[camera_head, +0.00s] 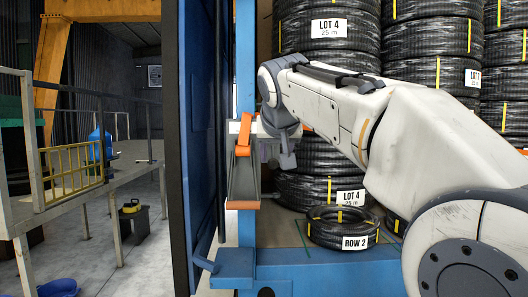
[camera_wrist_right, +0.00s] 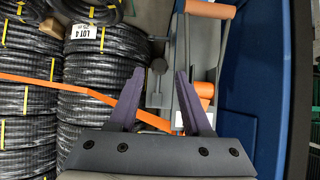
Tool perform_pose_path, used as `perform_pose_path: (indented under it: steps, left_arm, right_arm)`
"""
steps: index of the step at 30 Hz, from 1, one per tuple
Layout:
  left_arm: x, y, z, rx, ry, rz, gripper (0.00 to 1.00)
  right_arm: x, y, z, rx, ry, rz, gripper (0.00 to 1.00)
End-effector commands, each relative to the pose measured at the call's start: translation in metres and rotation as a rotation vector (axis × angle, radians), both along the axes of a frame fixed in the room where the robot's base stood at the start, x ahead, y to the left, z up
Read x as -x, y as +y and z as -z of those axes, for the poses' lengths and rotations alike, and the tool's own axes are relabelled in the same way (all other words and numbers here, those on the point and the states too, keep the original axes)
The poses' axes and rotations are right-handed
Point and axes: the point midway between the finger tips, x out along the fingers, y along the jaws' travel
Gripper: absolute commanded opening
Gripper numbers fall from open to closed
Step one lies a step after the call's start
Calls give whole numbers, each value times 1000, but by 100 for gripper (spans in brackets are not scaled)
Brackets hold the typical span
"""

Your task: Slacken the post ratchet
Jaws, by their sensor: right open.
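The post ratchet, a grey frame with an orange-ended handle (camera_head: 243,204), is on the blue post (camera_head: 245,90) at the left of the hose stacks. The handle hangs downward in the head view, and its orange end also shows at the top of the wrist view (camera_wrist_right: 210,10). An orange strap (camera_wrist_right: 50,82) runs from the ratchet across the coils. My right gripper (camera_wrist_right: 160,74) is open, its two fingers pointing toward the ratchet. A small grey tab-like part (camera_wrist_right: 158,88) shows between the fingers. Contact cannot be told. My left gripper is out of view.
Tall stacks of black hose coils (camera_head: 330,95) with LOT 4 labels stand behind my right arm. A ROW 2 coil (camera_head: 341,229) lies in front of them. A dark blue door panel (camera_head: 200,120) stands just left of the post. A railed platform (camera_head: 75,190) is farther left.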

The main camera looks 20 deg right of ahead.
Motion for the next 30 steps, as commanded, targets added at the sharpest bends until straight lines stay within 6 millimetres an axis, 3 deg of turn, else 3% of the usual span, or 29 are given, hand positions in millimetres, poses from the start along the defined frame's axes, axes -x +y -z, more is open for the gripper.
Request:
perform_pose_path:
  steps: [21, 30]
  left_arm:
    - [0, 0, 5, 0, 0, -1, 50]
    - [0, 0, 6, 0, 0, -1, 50]
  right_arm:
    - [-46, -13, 34, -1, 2, 1, 49]
    - [-49, -14, 35, 0, 1, 0, 49]
